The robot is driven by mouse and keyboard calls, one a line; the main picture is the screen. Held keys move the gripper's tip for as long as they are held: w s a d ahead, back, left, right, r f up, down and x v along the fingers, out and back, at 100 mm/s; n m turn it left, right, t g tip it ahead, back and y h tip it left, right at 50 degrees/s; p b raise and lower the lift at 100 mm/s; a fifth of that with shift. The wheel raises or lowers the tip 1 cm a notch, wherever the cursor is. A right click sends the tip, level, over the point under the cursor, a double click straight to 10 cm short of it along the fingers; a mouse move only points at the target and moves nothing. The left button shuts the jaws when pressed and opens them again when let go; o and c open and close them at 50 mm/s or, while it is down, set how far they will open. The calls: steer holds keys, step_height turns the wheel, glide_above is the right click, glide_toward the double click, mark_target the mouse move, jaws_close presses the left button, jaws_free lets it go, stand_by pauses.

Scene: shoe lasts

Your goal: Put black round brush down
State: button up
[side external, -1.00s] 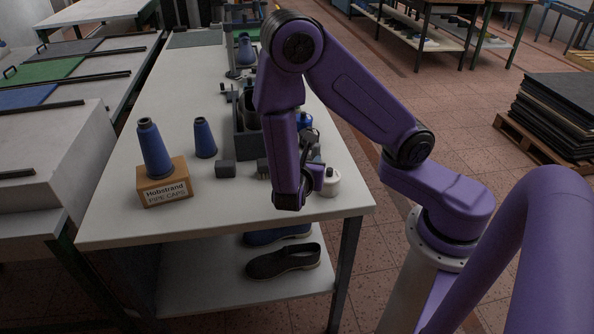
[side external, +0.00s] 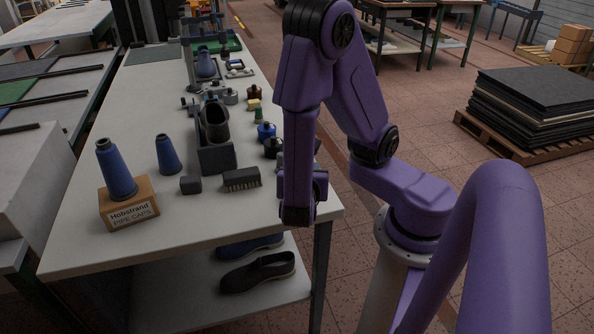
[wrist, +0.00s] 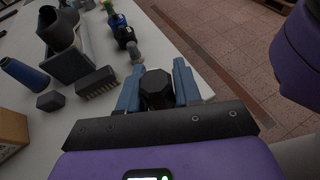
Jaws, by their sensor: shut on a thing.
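A black round brush (wrist: 157,89), seen as a dark faceted knob, sits between the two blue-grey fingers of my gripper (wrist: 158,86) in the wrist view. The fingers are shut on it from both sides. Its lower part is hidden, so I cannot tell whether it touches the table. In the side view my purple wrist is over the table's front right corner, and it hides the brush and fingertips.
A rectangular brush (side external: 241,179) and small dark block (side external: 190,185) lie left of my gripper. Behind them stands a dark holder (side external: 217,158) with a shoe (side external: 215,122). Bottles (side external: 266,132) stand along the right edge. The white tabletop (side external: 215,217) is clear in front.

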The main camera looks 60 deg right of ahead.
steer(key=shift+s+a+r, duration=0.1)
steer(key=shift+s, duration=0.05)
steer(key=shift+w+a, duration=0.15)
steer(key=shift+w, duration=0.05)
steer(key=shift+w+a, duration=2.15)
steer(key=shift+w, duration=1.2)
glide_above(223, 210)
step_height(223, 210, down, 9)
steer(key=shift+f, duration=0.15)
steer(key=shift+w+f, duration=0.1)
steer(key=shift+f, duration=1.65)
steer(key=shift+f, duration=0.1)
steer(key=o, duration=1)
